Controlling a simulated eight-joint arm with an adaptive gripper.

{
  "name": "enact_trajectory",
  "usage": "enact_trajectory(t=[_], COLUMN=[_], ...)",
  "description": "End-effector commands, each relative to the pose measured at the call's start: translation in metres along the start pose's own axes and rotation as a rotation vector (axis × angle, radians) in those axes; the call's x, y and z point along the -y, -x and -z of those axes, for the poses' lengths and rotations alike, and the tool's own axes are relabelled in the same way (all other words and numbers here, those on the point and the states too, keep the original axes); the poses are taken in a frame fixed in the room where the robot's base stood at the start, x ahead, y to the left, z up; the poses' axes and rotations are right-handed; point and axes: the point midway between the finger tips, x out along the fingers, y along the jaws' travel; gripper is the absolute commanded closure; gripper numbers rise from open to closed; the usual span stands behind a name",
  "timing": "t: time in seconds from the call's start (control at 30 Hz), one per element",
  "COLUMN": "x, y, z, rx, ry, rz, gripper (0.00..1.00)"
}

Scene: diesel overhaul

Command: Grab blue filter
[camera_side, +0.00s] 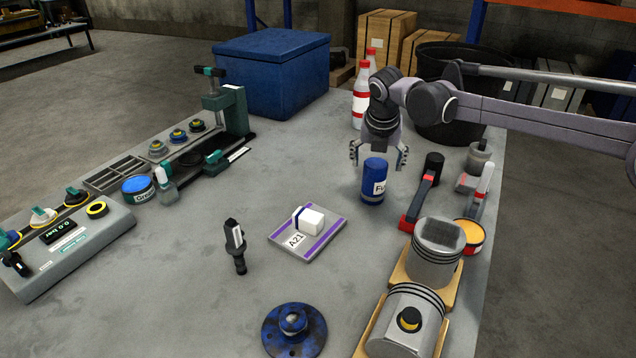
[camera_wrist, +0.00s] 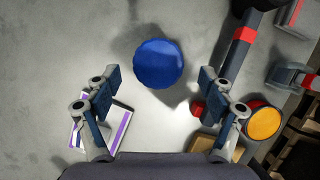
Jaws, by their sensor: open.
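The blue filter (camera_side: 373,182) is a blue cylinder with a white label, standing upright on the grey table. My gripper (camera_side: 380,155) is open and empty, with its fingers spread just above and around the level of the filter's top in the side view. In the wrist view the filter's round blue top (camera_wrist: 158,63) lies beyond the fingertips, roughly centred between the two fingers of my gripper (camera_wrist: 160,85). I cannot tell the exact gap between the fingers and the filter.
Two pistons (camera_side: 436,252) on wooden blocks are at the front right. Bottles (camera_side: 361,105) and a black bin (camera_side: 440,120) stand behind.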

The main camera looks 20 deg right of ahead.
Motion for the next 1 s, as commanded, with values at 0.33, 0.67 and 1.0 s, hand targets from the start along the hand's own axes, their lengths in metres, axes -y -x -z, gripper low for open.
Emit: enact_trajectory(t=[0.33,0.67,1.0], x=[-0.002,-0.002,-0.002], y=[-0.035,-0.056,-0.056], z=[0.005,0.005,0.005], rx=[0.000,0.000,0.000], ry=[-0.002,-0.002,-0.002], rz=[0.000,-0.001,-0.001], gripper=[0.18,0.18,0.79])
